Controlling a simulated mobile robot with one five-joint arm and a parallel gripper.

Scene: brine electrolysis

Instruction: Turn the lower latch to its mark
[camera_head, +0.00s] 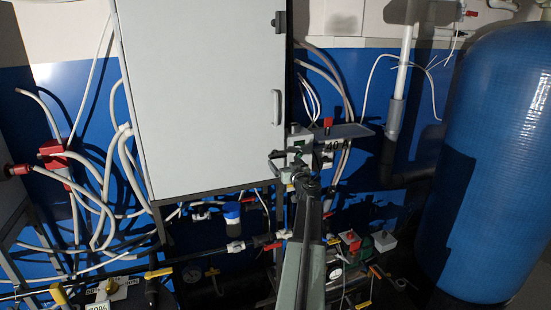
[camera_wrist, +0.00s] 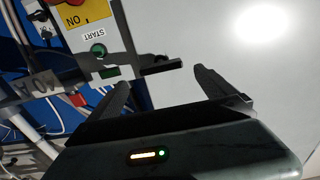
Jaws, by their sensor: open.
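The light grey cabinet door (camera_head: 200,95) fills the middle of the head view, and its pale face (camera_wrist: 235,50) shows in the wrist view. A dark latch (camera_wrist: 160,65), apparently the lower one, sits at the door's edge beside the button box. It lies lengthwise across the picture, just beyond the gap between my fingertips. My gripper (camera_wrist: 162,80) is open and empty, with a finger on each side of that gap; contact cannot be told. In the head view my gripper (camera_head: 283,165) is at the door's lower right corner and hides the latch. I cannot make out the latch's mark.
Another dark latch (camera_head: 280,22) is at the door's upper right, with a handle (camera_head: 277,106) below it. The button box (camera_wrist: 97,47) with a green START button is close beside my gripper. A blue tank (camera_head: 490,165) stands right. Pipes and hoses crowd below.

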